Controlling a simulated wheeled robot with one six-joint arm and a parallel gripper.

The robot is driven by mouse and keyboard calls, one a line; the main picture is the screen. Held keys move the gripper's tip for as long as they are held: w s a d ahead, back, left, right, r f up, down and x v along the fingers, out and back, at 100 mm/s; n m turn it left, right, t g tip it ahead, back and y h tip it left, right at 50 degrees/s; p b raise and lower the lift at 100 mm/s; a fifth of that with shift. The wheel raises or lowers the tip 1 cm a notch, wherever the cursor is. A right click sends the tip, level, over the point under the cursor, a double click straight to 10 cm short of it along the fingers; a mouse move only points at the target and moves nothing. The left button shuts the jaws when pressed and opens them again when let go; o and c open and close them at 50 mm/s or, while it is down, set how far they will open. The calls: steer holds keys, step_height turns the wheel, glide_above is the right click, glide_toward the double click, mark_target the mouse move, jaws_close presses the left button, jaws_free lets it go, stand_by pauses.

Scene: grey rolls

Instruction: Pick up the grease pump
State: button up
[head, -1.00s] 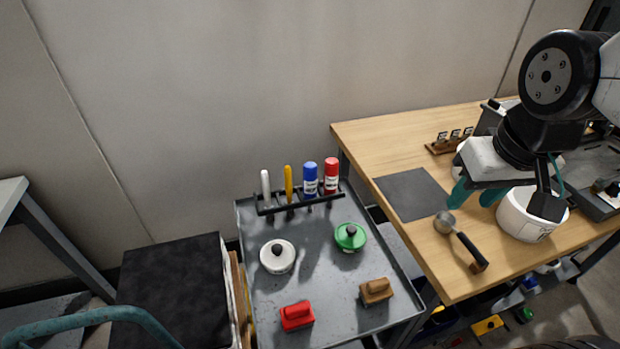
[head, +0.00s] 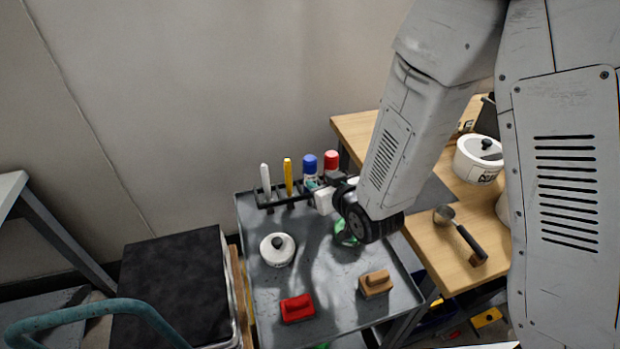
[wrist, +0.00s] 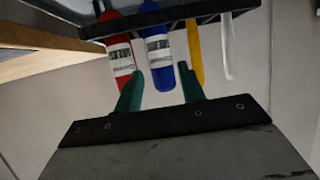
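A blue-capped bottle (head: 309,165) and a red-capped bottle (head: 331,160), both with white labels, stand in a dark rack on the grey cart; I cannot read which is the grease pump. My gripper is at the rack in the head view, its fingers mostly hidden. In the wrist view my gripper (wrist: 159,72) is open, with teal fingers on either side of the blue-capped bottle (wrist: 157,48). I cannot tell whether they touch it. The red-capped bottle (wrist: 119,54) is just left of the left finger.
A yellow tool (head: 288,175) and a white tool (head: 265,178) share the rack (head: 273,208). A white lid (head: 277,250), red block (head: 297,308) and brown block (head: 376,284) lie on the cart; a green lid (head: 345,236) is mostly behind my arm. The wooden table (head: 357,128) is at right.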

mark_target(313, 176)
steer(key=x, duration=0.7)
steer(key=shift+w+a+f, duration=0.1)
steer(key=shift+w+a, duration=0.05)
steer(key=shift+w, duration=0.15)
steer(key=c, duration=0.6)
